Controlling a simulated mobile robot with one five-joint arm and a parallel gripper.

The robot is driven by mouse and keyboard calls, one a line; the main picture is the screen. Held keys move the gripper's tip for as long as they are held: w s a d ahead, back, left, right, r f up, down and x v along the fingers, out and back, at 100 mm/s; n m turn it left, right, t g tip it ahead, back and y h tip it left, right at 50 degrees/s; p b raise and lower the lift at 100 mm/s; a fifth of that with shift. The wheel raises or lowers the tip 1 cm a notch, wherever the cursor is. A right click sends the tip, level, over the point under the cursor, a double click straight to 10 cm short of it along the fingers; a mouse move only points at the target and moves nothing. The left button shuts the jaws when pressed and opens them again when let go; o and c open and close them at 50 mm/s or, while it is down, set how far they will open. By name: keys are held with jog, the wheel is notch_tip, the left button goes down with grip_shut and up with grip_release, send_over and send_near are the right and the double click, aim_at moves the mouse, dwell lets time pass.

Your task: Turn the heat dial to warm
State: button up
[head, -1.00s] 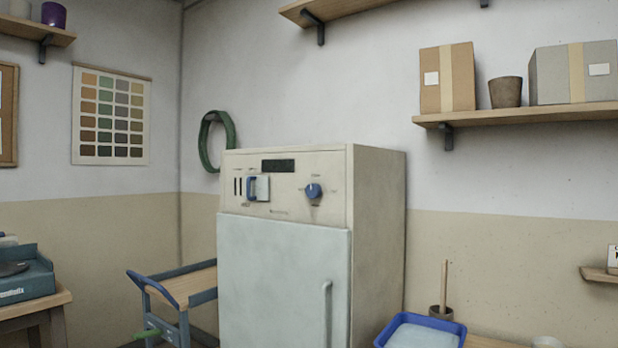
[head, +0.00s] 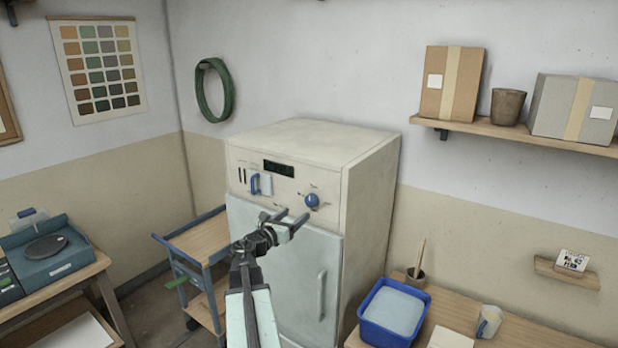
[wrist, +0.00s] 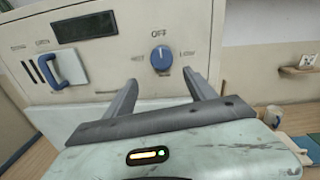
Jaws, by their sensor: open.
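The heat dial (head: 312,200) is a round blue knob on the upper right of the cream cabinet's front panel (head: 285,180). In the wrist view the dial (wrist: 162,58) has "OFF" printed above it and smaller labels on either side, too blurred to read. Its pale pointer mark looks turned up toward "OFF". My gripper (head: 293,218) is open and empty, just below and in front of the dial. In the wrist view my gripper's two fingers (wrist: 160,88) point toward the panel, with the dial beyond and between them, apart from both.
A blue handle (head: 255,184) and a dark display (head: 278,168) are left of the dial. The cabinet door has a vertical handle (head: 322,293). A cart (head: 200,245) stands left; a table with a blue tub (head: 365,335) stands right.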

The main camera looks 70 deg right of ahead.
aim_at(310, 202)
jog(key=shift+s+d+r+n, duration=0.3)
jog(key=shift+s+d+r, duration=0.1)
jog(key=shift+r, duration=0.1)
jog(key=d, duration=0.3)
jog(key=s+d, duration=0.1)
jog(key=d, duration=0.3)
jog(key=shift+s+d, duration=0.2)
jog(key=shift+d, duration=0.05)
jog(key=c, duration=1.4)
